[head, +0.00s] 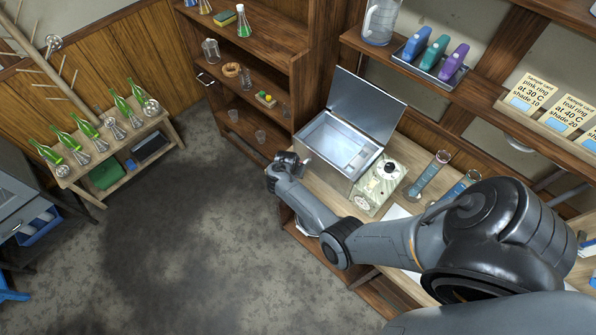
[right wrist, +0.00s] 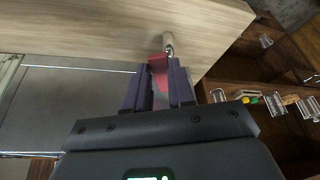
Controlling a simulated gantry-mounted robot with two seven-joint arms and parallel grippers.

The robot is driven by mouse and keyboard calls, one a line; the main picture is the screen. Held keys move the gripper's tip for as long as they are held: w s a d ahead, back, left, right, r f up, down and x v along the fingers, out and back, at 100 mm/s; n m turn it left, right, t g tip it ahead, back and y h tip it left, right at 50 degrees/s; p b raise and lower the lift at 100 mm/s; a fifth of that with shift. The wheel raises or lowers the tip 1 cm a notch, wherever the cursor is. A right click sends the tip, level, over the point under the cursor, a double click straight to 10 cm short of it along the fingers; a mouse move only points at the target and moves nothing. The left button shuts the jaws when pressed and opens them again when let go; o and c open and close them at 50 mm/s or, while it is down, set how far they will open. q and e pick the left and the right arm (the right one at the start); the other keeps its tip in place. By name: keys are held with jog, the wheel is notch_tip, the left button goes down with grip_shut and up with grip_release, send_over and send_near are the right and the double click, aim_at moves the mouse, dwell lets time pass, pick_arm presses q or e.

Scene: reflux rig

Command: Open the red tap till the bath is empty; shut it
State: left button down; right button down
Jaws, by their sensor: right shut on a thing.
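The metal bath (head: 327,172) stands on the wooden bench with its lid (head: 367,100) raised. Its inside looks pale and bluish; I cannot tell the water level. My right gripper (head: 285,160) is at the bath's left side, low by the bench edge. In the right wrist view, my right gripper (right wrist: 158,68) is shut on the red tap (right wrist: 159,63), its two dark fingers on either side of the red handle. A short metal spout (right wrist: 168,42) shows just past the handle. In the head view the tap is mostly hidden by the gripper. My left gripper is not in view.
A cream control box (head: 378,187) stands right of the bath, with cylinders of blue liquid (head: 428,174) beyond it. A shelf unit (head: 250,70) with glassware is behind to the left. A low rack of green bottles (head: 88,130) is far left. The floor between is clear.

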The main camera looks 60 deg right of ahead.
jog(key=shift+w+m+g, duration=0.3)
jog(key=shift+w+m, duration=0.15)
jog(key=shift+m, duration=0.45)
jog(key=c, duration=1)
grip_release()
jog(key=shift+o, duration=0.2)
jog(key=p+v, duration=0.1)
jog(key=v, duration=1)
jog(key=shift+p, duration=0.4)
